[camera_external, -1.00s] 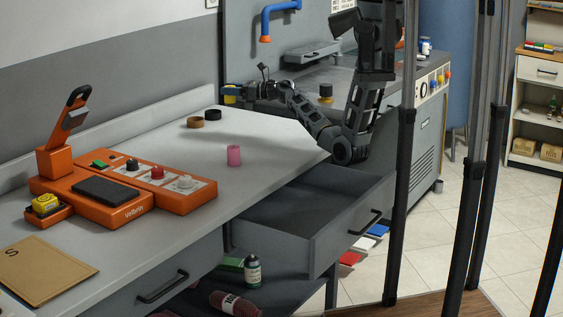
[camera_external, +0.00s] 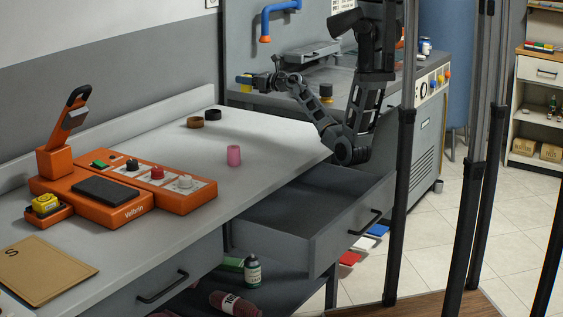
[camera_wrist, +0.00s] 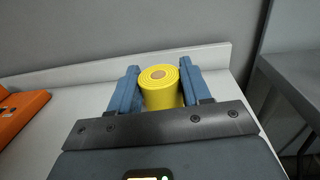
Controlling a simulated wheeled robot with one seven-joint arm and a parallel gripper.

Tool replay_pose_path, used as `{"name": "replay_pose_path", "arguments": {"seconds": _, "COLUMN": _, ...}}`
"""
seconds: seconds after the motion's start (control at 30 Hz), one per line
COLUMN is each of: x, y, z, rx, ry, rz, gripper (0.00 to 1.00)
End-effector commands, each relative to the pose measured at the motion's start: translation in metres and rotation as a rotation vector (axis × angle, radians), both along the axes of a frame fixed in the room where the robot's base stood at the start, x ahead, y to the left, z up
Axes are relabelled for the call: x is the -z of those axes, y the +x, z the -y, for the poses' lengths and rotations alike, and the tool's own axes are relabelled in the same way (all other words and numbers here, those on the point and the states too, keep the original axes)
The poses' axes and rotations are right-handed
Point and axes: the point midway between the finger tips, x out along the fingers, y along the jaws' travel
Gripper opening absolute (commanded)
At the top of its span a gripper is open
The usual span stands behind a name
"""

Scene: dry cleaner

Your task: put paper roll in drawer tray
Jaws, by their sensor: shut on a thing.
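The paper roll is a yellow spiral-wound roll (camera_wrist: 160,92) with a brown core. It sits between the two blue-grey fingers of my gripper (camera_wrist: 158,88) in the wrist view. My gripper (camera_external: 248,79) is shut on it. In the external view only a small yellow part of the roll shows, near the far end of the counter. The roll appears raised above the counter. The drawer tray (camera_external: 342,245) is pulled out below the counter's right edge, and the part of its inside that shows is empty.
The white counter (camera_external: 190,160) carries a pink cylinder (camera_external: 233,156), brown (camera_external: 195,122) and black (camera_external: 213,114) rings and an orange device (camera_external: 120,205). A grey machine (camera_external: 420,125) stands behind my arm. Dark posts (camera_external: 402,180) rise right of the drawer.

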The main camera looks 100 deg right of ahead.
Motion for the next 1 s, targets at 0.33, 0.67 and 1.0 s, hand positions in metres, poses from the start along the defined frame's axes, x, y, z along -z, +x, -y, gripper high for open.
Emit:
{"name": "replay_pose_path", "arguments": {"seconds": 0.33, "x": 0.006, "y": 0.043, "z": -0.030, "rx": -0.127, "ry": 0.008, "rz": -0.011, "gripper": 0.12}}
{"name": "replay_pose_path", "arguments": {"seconds": 0.67, "x": 0.024, "y": 0.141, "z": -0.131, "rx": -0.471, "ry": 0.008, "rz": -0.014, "gripper": 0.12}}
{"name": "replay_pose_path", "arguments": {"seconds": 1.0, "x": 0.036, "y": 0.179, "z": -0.189, "rx": -0.625, "ry": 0.001, "rz": 0.000, "gripper": 0.12}}
